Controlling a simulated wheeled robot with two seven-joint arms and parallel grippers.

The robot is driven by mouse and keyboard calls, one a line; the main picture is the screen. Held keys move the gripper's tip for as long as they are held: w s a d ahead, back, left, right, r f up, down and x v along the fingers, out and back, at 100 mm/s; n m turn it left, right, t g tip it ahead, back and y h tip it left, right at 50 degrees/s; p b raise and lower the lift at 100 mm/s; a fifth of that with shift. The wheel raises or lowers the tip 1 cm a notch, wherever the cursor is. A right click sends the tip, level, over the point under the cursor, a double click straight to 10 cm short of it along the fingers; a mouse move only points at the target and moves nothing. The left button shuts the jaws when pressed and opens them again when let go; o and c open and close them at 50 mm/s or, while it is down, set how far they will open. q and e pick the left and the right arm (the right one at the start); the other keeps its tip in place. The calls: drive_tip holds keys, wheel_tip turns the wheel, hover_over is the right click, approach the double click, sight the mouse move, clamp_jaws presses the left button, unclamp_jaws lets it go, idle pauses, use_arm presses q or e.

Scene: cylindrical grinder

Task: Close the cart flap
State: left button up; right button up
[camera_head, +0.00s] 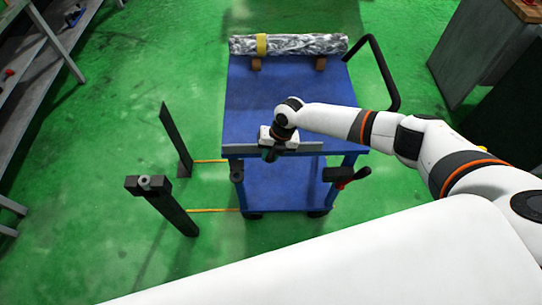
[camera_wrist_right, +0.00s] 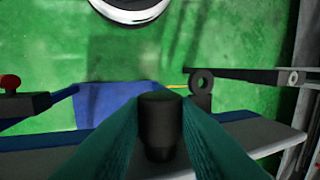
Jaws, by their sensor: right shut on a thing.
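The blue cart (camera_head: 240,100) stands in the middle of the head view. Its flap (camera_head: 308,148) is a narrow grey strip along the near edge of the cart top; it also shows in the right wrist view (camera_wrist_right: 60,162) as a grey band running across. My right gripper (camera_head: 270,154) is at the middle of this strip and hides part of it. In the right wrist view, its teal fingers (camera_wrist_right: 162,108) are shut on a dark cylindrical knob (camera_wrist_right: 159,130) in front of the flap. How the knob joins the flap is hidden. My left gripper is not in view.
A shiny metal roll (camera_head: 300,44) lies on wooden blocks at the cart's far end. A black handle (camera_head: 386,75) curves out at right. Two dark posts (camera_head: 176,140) (camera_head: 165,205) stand left of the cart, with yellow lines at floor level.

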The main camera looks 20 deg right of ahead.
drive_tip(key=o, duration=0.7)
drive_tip(key=shift+w, duration=0.1)
drive_tip(key=b+v, duration=0.1)
drive_tip(key=v, duration=0.5)
drive_tip(key=b+v, duration=0.2)
drive_tip(key=v, duration=0.4)
drive_tip(key=shift+d, duration=0.1)
